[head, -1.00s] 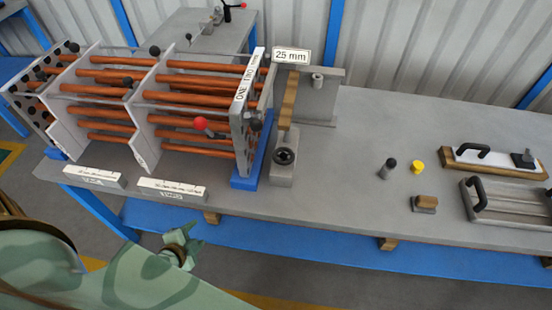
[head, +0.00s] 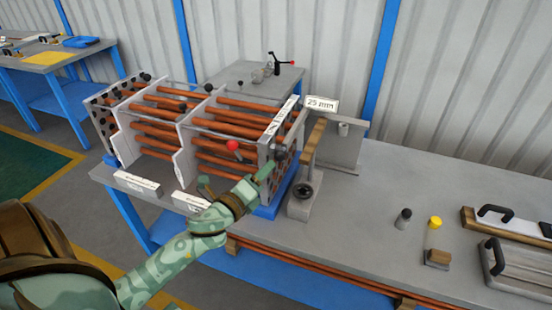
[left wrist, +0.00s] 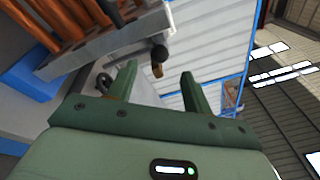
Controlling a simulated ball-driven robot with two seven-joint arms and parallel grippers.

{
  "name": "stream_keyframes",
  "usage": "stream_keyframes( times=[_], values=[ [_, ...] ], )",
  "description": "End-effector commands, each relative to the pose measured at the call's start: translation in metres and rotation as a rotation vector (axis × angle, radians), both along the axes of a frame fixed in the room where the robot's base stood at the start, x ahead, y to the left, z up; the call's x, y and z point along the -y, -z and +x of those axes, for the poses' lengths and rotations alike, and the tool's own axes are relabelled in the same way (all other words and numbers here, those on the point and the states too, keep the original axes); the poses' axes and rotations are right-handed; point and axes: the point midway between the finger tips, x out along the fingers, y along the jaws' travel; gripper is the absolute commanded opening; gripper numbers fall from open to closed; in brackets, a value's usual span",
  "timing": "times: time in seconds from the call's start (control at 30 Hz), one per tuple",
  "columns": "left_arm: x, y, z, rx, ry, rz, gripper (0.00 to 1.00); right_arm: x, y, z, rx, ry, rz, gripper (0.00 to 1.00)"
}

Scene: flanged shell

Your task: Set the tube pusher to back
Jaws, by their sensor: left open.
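The flanged shell is a frame of copper tubes (head: 236,130) between pale plates, with a drilled end plate (head: 268,153) at its right. A red ball knob (head: 233,145) sits at its front and black knobs on its plates. Which part is the tube pusher is not clear. My left gripper (head: 268,171) is in front of the right end plate, its contact with it unclear. In the left wrist view, the gripper (left wrist: 157,82) has its two fingers apart and nothing between them. A black knob (left wrist: 158,53) shows beyond the gap. My right gripper is not in view.
A stand with a wooden bar (head: 313,143) and a "25 mm" sign (head: 321,104) stands just right of the shell. White labelled blocks (head: 137,183) lie at the front edge. A black peg (head: 403,218), yellow-capped peg (head: 435,222) and handled plates stand right. Bare table (head: 370,240) lies between.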

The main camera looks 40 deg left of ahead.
Motion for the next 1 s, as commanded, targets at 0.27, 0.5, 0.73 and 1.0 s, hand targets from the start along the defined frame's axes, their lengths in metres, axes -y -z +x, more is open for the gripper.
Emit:
stream_keyframes(
  times=[0.27, 0.5, 0.73, 1.0],
  values=[
    [-0.002, 0.001, 0.056, -0.001, -0.001, -0.001, 0.50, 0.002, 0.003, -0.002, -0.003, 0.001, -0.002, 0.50],
    [-0.003, 0.001, 0.070, -0.002, 0.000, -0.002, 0.50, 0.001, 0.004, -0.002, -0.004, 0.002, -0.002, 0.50],
    [-0.003, 0.001, 0.070, -0.002, 0.000, -0.003, 0.47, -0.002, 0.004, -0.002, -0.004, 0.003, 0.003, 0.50],
    [-0.002, 0.001, 0.070, -0.002, 0.000, -0.003, 0.00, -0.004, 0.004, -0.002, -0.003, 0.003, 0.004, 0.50]
  ],
)
